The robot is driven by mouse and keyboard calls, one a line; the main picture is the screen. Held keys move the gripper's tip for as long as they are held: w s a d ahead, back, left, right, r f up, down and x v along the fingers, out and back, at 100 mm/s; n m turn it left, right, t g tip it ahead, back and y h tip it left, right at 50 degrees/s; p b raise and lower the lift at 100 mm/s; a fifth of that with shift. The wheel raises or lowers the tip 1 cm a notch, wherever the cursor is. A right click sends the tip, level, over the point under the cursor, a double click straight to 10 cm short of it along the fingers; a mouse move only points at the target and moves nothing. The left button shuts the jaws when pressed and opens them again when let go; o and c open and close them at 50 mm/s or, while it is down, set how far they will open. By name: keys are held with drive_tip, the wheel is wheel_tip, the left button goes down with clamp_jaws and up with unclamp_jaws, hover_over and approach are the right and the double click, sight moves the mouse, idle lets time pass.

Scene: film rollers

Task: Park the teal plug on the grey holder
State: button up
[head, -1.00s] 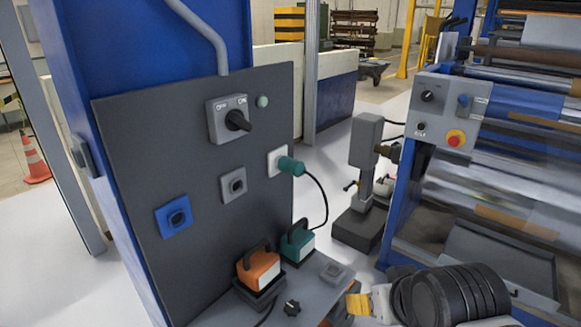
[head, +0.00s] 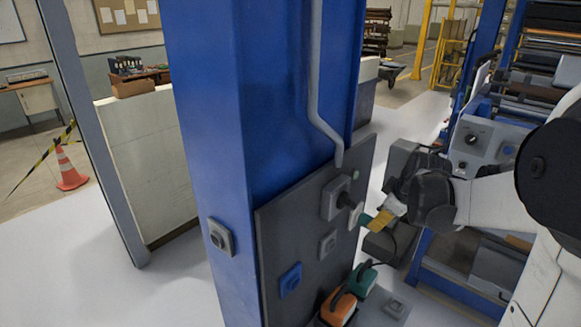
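The teal plug (head: 366,219) sits at the white socket (head: 355,212) on the right side of the dark panel. My gripper (head: 377,219), with yellow fingertips, is right beside the plug and overlaps it in the view. I cannot tell whether the fingers touch or grip it. A grey square fitting (head: 327,244) is on the panel left of and below the plug. Either could be the grey holder.
A blue fitting (head: 290,280) is at lower left. Orange (head: 338,308) and teal (head: 361,281) handled units stand on the shelf. A cable runs below the plug. A blue column (head: 210,150) rises at left.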

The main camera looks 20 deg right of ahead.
drive_tip(key=shift+n, duration=0.3)
drive_tip(key=x, duration=0.3)
drive_tip(key=b+x, duration=0.1)
drive_tip(key=x, duration=0.3)
drive_tip(key=d+x, duration=0.1)
drive_tip(key=x, duration=0.3)
drive_tip(key=shift+w+r+b, duration=0.15)
drive_tip(key=shift+w+b, duration=0.25)
drive_tip(key=shift+a, duration=0.1)
drive_tip(key=c, duration=1.4)
drive_tip(key=shift+o, duration=0.2)
drive_tip(key=shift+s, duration=0.3)
drive_tip(key=shift+s+d, duration=0.6)
drive_tip(key=shift+s, duration=0.1)
